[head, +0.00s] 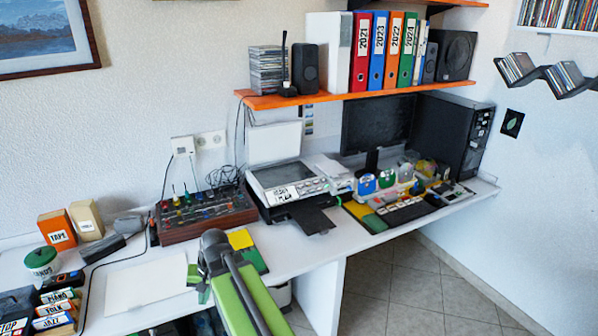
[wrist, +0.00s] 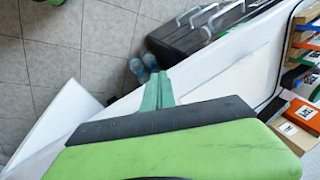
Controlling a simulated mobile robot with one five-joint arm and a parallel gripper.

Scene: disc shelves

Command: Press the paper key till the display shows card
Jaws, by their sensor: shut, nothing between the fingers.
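The printer (head: 290,178) stands on the desk under the shelf with its scanner lid raised. Its front panel carries small grey keys (head: 314,186) and a white sign-like display (head: 283,195) with dark lettering too small to read surely. I cannot tell which key is the paper key. My gripper, in the wrist view (wrist: 161,76), has its green fingers together and empty, over the desk's front edge and the floor. In the head view my arm hides most of the gripper; it is left of and nearer than the printer, not touching it. The printer is out of the wrist view.
A mixer (head: 205,212) stands left of the printer, and a dark tray (head: 313,220) juts from its front. An orange shelf (head: 350,95) hangs above. Paper (head: 145,283) lies on the desk's left. The wrist view shows a black case (wrist: 195,35) and bottles (wrist: 143,69) below.

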